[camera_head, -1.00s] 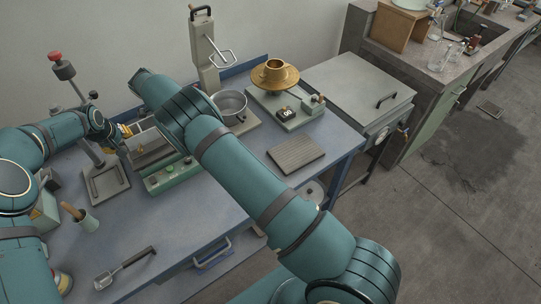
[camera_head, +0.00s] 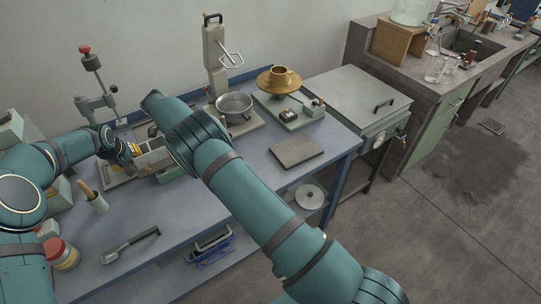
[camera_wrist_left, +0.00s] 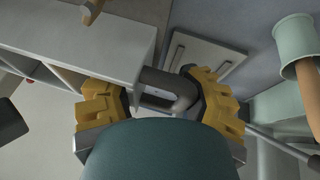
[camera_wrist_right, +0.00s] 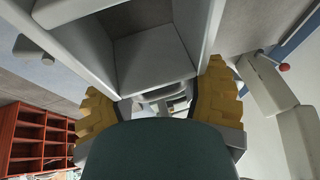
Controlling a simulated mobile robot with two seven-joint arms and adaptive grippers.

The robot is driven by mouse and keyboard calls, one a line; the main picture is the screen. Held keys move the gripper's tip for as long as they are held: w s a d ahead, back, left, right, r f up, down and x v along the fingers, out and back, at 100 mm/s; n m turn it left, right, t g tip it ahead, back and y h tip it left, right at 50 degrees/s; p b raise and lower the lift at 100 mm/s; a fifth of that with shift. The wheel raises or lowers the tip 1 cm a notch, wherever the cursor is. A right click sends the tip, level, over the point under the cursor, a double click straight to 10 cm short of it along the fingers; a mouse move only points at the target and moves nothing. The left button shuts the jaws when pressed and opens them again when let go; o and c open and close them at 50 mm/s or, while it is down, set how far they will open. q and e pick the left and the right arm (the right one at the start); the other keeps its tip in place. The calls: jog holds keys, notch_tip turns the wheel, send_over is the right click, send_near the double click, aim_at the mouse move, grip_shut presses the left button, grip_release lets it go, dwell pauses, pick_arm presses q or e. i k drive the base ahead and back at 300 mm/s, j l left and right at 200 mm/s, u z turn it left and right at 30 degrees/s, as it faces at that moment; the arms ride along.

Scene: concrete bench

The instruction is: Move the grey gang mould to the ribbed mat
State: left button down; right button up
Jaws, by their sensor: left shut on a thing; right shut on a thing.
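The grey gang mould (camera_head: 157,158) is at the left of the blue bench, partly hidden by my right arm. My left gripper (camera_head: 133,150) is at its left end. The left wrist view shows the mould's pale wall (camera_wrist_left: 85,35) and its dark looped end handle (camera_wrist_left: 165,100) between the shut yellow fingers (camera_wrist_left: 165,105). The right wrist view shows an open compartment of the mould (camera_wrist_right: 150,50) and its end between my right gripper's fingers (camera_wrist_right: 160,105), shut on it. My right gripper is hidden in the head view. The ribbed mat (camera_head: 297,150) lies bare at the bench's right front.
A green-fronted box (camera_head: 170,173) shows beside the mould. A metal pan (camera_head: 234,105) and a brass-coloured flanged piece on a scale (camera_head: 279,80) stand behind the mat. A cup with a wooden handle (camera_head: 96,202), a scoop (camera_head: 130,244) and a jar (camera_head: 62,254) are at front left.

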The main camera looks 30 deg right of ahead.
aim_at(296, 149)
jog(key=k+j, duration=0.25)
jog(key=k+z, duration=0.15)
jog(key=z, duration=1.05)
jog(key=i+j+z, duration=0.1)
jog(key=z, duration=0.3)
jog(key=i+j, duration=0.15)
jog(key=j, duration=0.2)
jog(key=i+j, duration=0.15)
jog(key=j, duration=0.15)
jog(key=i+j, duration=0.15)
jog(key=j, duration=0.2)
